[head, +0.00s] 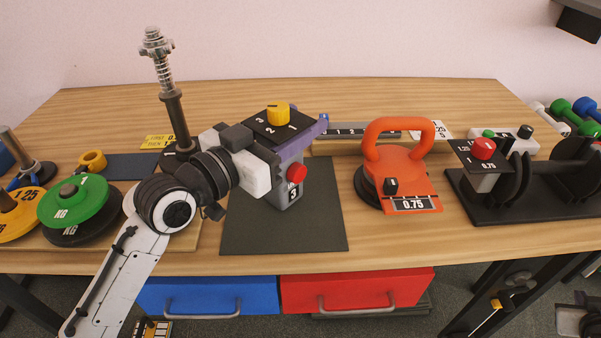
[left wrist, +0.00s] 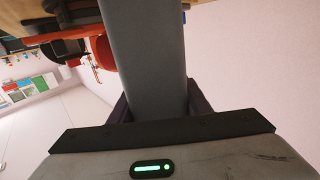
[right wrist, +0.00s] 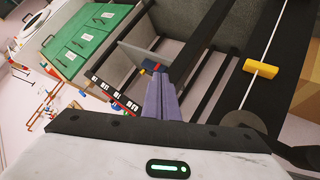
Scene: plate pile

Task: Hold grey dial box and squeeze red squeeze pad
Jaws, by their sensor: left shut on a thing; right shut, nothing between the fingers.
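The grey dial box (head: 281,191) stands on a dark mat (head: 250,237), with a yellow dial (head: 278,113) on its black top. A round red pad (head: 297,172) sticks out of its side, above a label reading 3. My left gripper (head: 283,152) is shut on the box, with one purple finger along its far upper edge. The box's grey side fills the space between the fingers in the left wrist view (left wrist: 145,65). My right gripper (right wrist: 161,92) is shut and empty in the right wrist view, away from the box.
An orange kettle-shaped weight (head: 398,165) stands right of the mat. A black stand (head: 520,196) with a red-topped block is further right. Weight plates (head: 72,205) and an upright spring post (head: 173,105) are at left. Blue (head: 212,296) and red (head: 357,290) drawers hang below the table.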

